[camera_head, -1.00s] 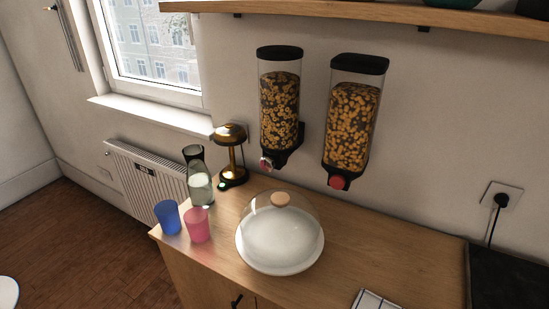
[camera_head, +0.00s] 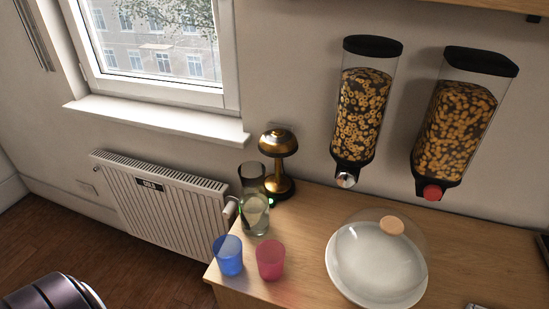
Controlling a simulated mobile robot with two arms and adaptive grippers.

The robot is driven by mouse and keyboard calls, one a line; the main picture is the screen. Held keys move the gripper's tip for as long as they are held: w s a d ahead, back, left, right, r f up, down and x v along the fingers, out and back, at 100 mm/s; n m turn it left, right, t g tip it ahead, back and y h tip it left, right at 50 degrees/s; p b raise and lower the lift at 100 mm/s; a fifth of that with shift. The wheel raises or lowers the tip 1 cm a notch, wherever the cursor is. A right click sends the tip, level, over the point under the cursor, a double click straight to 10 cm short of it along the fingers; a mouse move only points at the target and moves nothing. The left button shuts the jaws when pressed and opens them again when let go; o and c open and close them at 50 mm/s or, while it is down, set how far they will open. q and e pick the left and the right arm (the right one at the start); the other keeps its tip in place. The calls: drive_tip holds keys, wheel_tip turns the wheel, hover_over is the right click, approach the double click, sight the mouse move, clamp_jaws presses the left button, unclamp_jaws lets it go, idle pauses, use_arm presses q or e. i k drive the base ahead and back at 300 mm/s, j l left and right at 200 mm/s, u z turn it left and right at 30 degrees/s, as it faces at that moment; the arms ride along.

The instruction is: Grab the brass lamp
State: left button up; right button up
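The brass lamp (camera_head: 278,144) stands upright on the wooden counter (camera_head: 303,205) near its back left corner, against the wall. It has a shiny domed shade, a thin stem and a dark round base. A glass carafe (camera_head: 255,214) stands just in front of it and to the left, hiding part of the base. Neither of my grippers is in view.
A blue cup (camera_head: 229,256) and a pink cup (camera_head: 271,260) stand at the counter's front left. A white plate under a glass dome (camera_head: 376,262) is to the right. Two cereal dispensers (camera_head: 364,100) hang on the wall. A radiator (camera_head: 165,200) is left of the counter.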

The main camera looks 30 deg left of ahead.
sight(286, 145)
drive_tip(key=j, duration=0.55)
drive_tip(key=k+j+z, duration=0.1)
drive_tip(key=j, duration=0.45)
drive_tip(key=k+j, duration=0.1)
drive_tip(key=j, duration=0.45)
drive_tip(key=j+z, duration=0.1)
drive_tip(key=j, duration=0.5)
drive_tip(key=k+j, duration=0.15)
drive_tip(key=j, duration=0.35)
drive_tip(key=j+z, duration=0.05)
